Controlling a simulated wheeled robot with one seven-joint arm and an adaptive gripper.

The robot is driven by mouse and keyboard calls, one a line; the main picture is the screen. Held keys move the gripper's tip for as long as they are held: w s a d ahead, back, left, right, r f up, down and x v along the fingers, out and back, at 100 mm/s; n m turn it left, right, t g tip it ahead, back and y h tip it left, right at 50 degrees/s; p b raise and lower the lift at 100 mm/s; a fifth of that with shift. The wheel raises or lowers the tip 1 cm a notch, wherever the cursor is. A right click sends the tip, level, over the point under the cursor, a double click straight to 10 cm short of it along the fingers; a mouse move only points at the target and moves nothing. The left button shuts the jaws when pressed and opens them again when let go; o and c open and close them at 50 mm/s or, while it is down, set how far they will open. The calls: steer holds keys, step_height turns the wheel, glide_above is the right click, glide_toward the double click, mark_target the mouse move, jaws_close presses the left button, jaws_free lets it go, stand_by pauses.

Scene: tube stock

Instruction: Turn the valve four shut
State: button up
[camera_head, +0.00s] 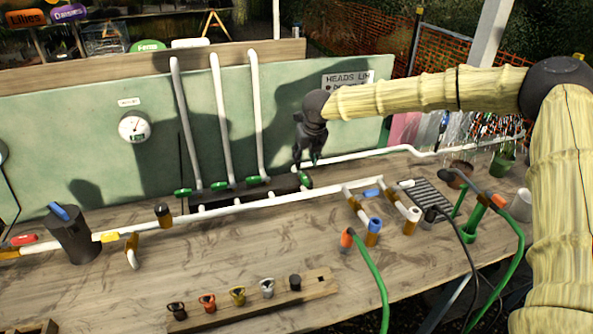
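A row of green valve handles sits at the foot of the white pipes, along a black manifold block (230,197). Three handles stand under the upright pipes: a left one (183,192), a middle one (221,186) and a third (255,180). A fourth green handle (306,180) is at the block's right end, where a white pipe runs off right. I can read no valve numbers. My gripper (307,163) points down just above this right-end handle, apparently apart from it. A small green patch shows at its fingertips. Its finger opening is too small and dark to judge.
The upright white pipes (219,120) stand left of my gripper. A green back panel (90,165) with a gauge (134,126) is behind. Hose couplings (374,228) and a black grate (427,200) lie right. A wooden rack (255,302) with several fittings lies in front.

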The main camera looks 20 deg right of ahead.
mark_target(303, 175)
steer(key=shift+s+d+f+p, duration=0.2)
steer(key=shift+s+f+p, duration=0.3)
steer(key=shift+f+p, duration=0.1)
steer(key=x, duration=0.2)
steer(key=p+x, duration=0.1)
steer(key=x, duration=0.2)
steer(key=p+x, duration=0.1)
steer(key=x, duration=0.2)
steer(key=shift+w+a+f, duration=0.1)
steer(key=shift+w+a, duration=0.1)
steer(key=shift+w, duration=0.25)
steer(key=shift+s+r, duration=0.95)
steer(key=shift+s, duration=0.3)
steer(key=shift+c, duration=0.9)
steer(key=shift+s+d+r, duration=0.1)
steer(key=shift+s+r, duration=0.1)
steer(key=shift+r, duration=0.05)
steer(key=c, duration=0.3)
steer(key=shift+w+f, duration=0.65)
steer(key=shift+f, duration=0.15)
jaws_close()
